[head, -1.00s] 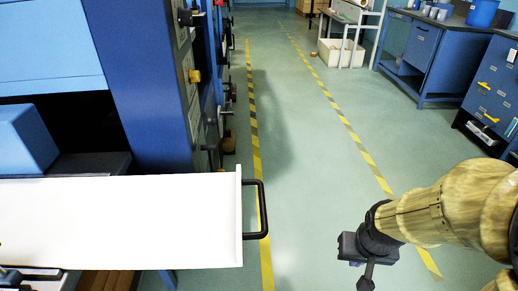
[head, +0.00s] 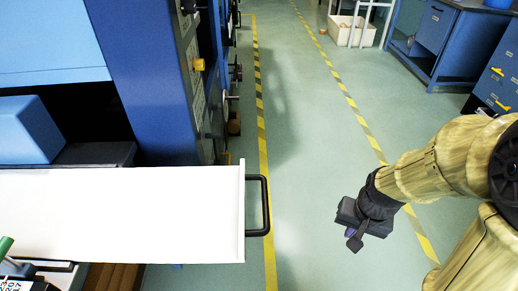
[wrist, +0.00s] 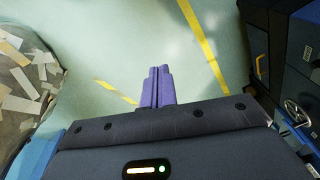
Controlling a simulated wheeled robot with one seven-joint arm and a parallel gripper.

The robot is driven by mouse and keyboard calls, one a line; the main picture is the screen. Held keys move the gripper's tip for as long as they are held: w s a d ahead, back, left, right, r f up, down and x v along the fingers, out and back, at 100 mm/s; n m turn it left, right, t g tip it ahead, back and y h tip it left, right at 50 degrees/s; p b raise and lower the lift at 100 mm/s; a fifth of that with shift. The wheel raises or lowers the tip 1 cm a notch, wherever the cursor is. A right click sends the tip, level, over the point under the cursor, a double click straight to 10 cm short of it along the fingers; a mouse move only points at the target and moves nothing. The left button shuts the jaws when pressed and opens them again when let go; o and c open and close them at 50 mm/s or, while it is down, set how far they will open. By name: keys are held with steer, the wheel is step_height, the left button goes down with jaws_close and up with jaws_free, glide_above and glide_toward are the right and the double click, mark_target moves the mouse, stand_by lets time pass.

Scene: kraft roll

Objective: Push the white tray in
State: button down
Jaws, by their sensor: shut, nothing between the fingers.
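The white tray (head: 140,214) sticks out to the right from the blue machine (head: 150,80) in the head view. Its front panel carries a black loop handle (head: 264,206). My gripper (head: 354,243) is to the right of the handle, apart from it, with a stretch of floor between them. In the wrist view my gripper (wrist: 157,72) has its two purple fingers together, with nothing between them. The tray does not show in the wrist view.
Green floor with yellow-black tape lines (head: 262,120) lies between tray and arm. A blue workbench (head: 440,45) and blue drawers (head: 495,85) stand at right. A white bin (head: 350,31) is at the back. The wrist view shows a container of scraps (wrist: 30,75) at left.

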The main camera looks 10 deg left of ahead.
steer(key=w+a+r+m+g+y+p, duration=0.2)
steer(key=w+a+r+m+y+p, duration=0.2)
steer(key=r+p, duration=0.5)
steer(key=w+a+r+m+g+y+p, duration=0.1)
steer(key=w+a+r+m+y+p, duration=0.3)
steer(key=a+r+m+p, duration=0.5)
steer(key=w+p, duration=0.1)
steer(key=p, duration=0.5)
steer(key=shift+w+a+r+g+p, duration=0.25)
steer(key=shift+w+r+g+p, duration=0.05)
steer(key=shift+w+g, duration=0.1)
steer(key=a+r+x, duration=0.2)
steer(key=x, duration=1)
steer(key=shift+s+a+f, duration=0.2)
steer(key=shift+s+a, duration=0.15)
